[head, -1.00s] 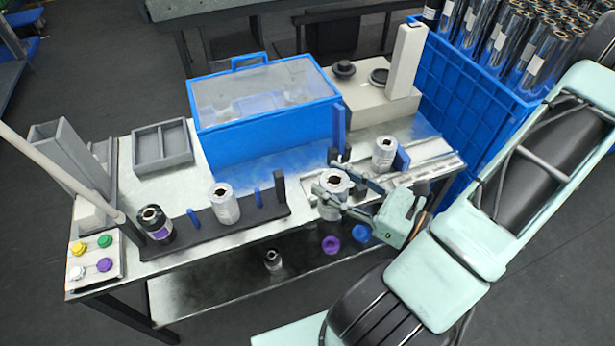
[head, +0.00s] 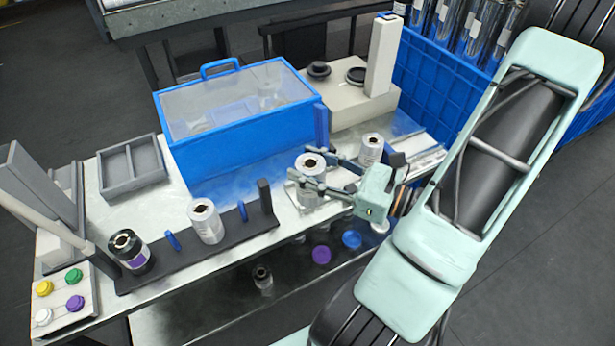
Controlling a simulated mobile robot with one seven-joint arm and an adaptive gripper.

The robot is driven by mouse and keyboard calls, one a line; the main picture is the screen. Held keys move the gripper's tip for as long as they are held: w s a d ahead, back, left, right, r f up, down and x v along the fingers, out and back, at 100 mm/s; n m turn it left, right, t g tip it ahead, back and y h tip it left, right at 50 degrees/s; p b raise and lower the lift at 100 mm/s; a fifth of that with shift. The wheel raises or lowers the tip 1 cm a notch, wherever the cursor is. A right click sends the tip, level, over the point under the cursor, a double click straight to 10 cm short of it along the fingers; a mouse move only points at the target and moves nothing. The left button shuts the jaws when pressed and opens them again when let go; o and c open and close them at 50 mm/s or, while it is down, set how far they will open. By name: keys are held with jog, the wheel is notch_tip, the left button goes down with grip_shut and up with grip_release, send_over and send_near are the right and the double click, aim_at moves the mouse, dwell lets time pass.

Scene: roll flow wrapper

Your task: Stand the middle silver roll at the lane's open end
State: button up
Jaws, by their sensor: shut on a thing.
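My gripper (head: 325,178) is shut on a silver roll (head: 309,164), with its fingers around the roll's side. The held roll is upright at the left end of the metal lane (head: 428,158), near the table's front edge. I cannot tell whether its base touches the lane. A second silver roll (head: 371,152) stands upright farther right on the lane, partly hidden behind my gripper. A third silver roll (head: 205,222) stands in the dark rack (head: 240,233) to the left.
A black roll with a purple label (head: 130,252) stands at the rack's left. A blue clear-lidded box (head: 240,145) and a beige machine (head: 345,105) stand behind the lane. A grey tray (head: 132,168) and a button panel (head: 62,298) are at left.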

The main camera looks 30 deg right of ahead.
aim_at(313, 165)
jog(key=shift+w+a+f+b, duration=0.1)
jog(key=shift+w+f+b, duration=0.4)
jog(key=shift+b, duration=2.4)
jog(key=w+d+f+b, duration=0.1)
jog(key=b, duration=0.2)
jog(key=shift+w, duration=0.25)
jog(key=shift+w+d+f+b, duration=0.2)
jog(key=shift+w+d+b, duration=0.1)
jog(key=shift+w, duration=0.35)
jog(key=shift+w+d+f+b, duration=0.15)
jog(key=shift+w+d+b, duration=0.1)
jog(key=shift+w, duration=0.35)
jog(key=w+d+f+b, duration=0.2)
jog(key=w+f+b, duration=0.1)
jog(key=f, duration=0.5)
jog(key=shift+w+d+f+b, duration=0.15)
jog(key=shift+w+f+b, duration=0.2)
jog(key=shift+w, duration=0.3)
jog(key=shift+f, duration=0.1)
jog(key=o, duration=1.5)
jog(key=shift+c, duration=0.2)
